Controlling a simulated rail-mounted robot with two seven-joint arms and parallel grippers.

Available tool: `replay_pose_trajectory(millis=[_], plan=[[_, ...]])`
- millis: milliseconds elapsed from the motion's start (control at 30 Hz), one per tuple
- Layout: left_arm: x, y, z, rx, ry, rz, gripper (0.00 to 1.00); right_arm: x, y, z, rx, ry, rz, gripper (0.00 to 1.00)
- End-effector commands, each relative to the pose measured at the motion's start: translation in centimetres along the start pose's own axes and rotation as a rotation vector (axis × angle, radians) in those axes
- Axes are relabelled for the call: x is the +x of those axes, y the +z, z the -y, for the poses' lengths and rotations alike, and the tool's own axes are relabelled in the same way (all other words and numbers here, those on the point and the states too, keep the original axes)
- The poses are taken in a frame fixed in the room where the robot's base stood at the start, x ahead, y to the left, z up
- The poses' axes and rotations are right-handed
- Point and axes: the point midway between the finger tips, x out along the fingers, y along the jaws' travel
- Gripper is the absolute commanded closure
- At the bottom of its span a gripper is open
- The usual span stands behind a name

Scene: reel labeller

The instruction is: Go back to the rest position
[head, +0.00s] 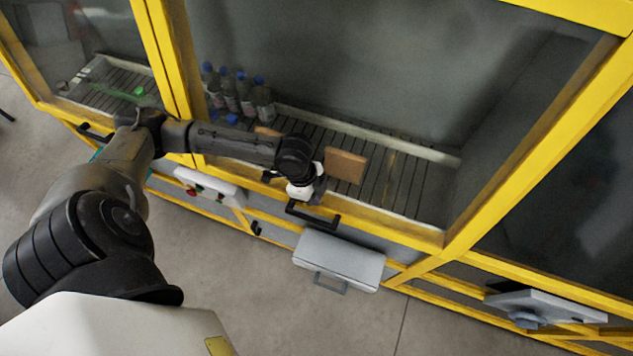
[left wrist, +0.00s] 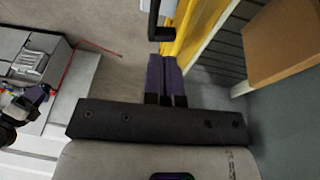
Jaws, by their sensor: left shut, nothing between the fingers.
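My left arm reaches in from the left, and its white-bodied left gripper (head: 304,188) is in front of the yellow-framed machine, close to a black door handle (head: 312,215). In the left wrist view the two dark fingers (left wrist: 165,62) lie together, shut and empty. The black handle (left wrist: 160,28) shows just beyond the fingertips there, with no visible grip on it. My right gripper is in neither view.
Behind the glass, a slatted conveyor (head: 395,190) carries a brown box (head: 345,166) and several blue-capped bottles (head: 238,92). A grey box (head: 338,260) and a button panel (head: 210,187) stick out of the machine front. The floor (head: 290,320) in front is clear.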

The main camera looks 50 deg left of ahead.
Motion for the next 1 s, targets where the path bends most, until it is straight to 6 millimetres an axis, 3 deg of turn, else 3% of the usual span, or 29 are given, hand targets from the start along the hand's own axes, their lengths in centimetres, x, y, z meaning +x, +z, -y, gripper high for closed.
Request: replay_pose_trajectory(millis=[200, 433, 800, 1000], plan=[[-3.6, 0.0, 0.1, 0.002, -0.004, 0.000, 1.00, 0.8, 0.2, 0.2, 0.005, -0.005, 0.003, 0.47], [-5.6, -0.1, 0.1, 0.001, -0.003, -0.001, 1.00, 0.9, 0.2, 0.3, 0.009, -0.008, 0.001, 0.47], [-6.1, -0.2, 0.0, 0.001, -0.001, -0.003, 1.00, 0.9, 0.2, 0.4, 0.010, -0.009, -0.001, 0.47], [-4.2, -1.8, -2.0, 0.012, -0.008, -0.040, 1.00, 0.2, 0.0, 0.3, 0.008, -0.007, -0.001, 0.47]])
